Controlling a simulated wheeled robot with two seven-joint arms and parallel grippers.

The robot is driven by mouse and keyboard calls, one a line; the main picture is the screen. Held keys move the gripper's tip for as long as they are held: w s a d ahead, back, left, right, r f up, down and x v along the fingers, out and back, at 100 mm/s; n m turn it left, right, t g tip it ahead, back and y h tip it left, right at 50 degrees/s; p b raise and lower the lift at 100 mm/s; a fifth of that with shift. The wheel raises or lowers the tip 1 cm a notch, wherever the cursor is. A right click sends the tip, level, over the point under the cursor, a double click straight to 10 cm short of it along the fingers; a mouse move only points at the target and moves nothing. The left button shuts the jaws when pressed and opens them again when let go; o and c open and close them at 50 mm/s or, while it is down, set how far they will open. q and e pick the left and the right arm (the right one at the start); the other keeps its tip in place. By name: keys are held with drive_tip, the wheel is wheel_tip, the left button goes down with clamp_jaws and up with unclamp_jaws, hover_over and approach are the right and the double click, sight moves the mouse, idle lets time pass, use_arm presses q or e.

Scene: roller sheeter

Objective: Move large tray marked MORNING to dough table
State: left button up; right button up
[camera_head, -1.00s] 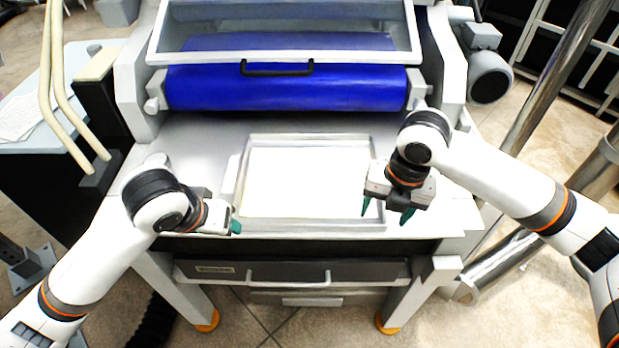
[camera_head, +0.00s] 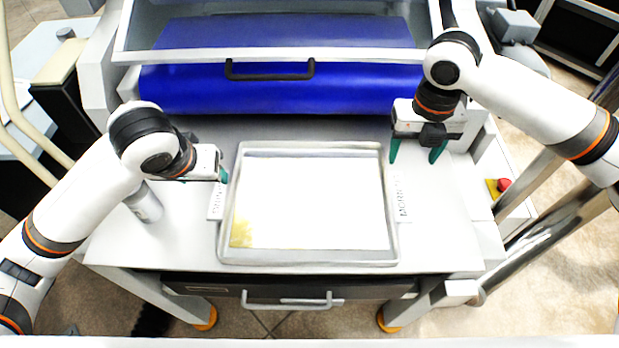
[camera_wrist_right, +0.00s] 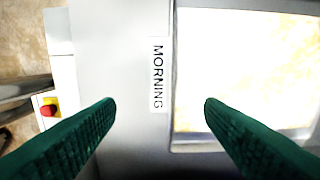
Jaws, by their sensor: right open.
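The large tray (camera_head: 310,262) is a shallow metal pan with a white inside, lying flat on the grey bed of the sheeter. Its right-side label (camera_head: 402,197) reads MORNING, and the label also shows in the right wrist view (camera_wrist_right: 158,75). A similar label (camera_head: 216,199) is on its left side. My right gripper (camera_head: 418,152) is open and empty, just beyond the tray's far right corner. In the wrist view its green fingers (camera_wrist_right: 160,102) lie either side of the label. My left gripper (camera_head: 222,174) is beside the tray's left edge; its jaw opening is hard to judge.
A blue roller (camera_head: 290,88) with a black handle (camera_head: 270,72) lies behind the tray. A light cylinder (camera_head: 146,204) stands left of the tray. A red button (camera_head: 504,185) is at the right. A drawer handle (camera_head: 288,303) juts out below the front edge.

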sight(221, 192)
use_arm(q)
drive_tip(key=x, duration=1.1)
drive_tip(key=shift+s+f, duration=0.2)
drive_tip(key=shift+f, duration=0.15)
use_arm(e)
drive_tip(key=f, duration=0.7)
drive_tip(key=s+f, duration=0.1)
drive_tip(key=f, duration=0.3)
drive_tip(key=shift+f, duration=0.35)
use_arm(q)
drive_tip(key=shift+c, duration=0.4)
use_arm(e)
drive_tip(key=shift+c, duration=0.4)
use_arm(q)
clamp_jaws()
use_arm(e)
clamp_jaws()
use_arm(q)
drive_tip(key=shift+r, duration=0.1)
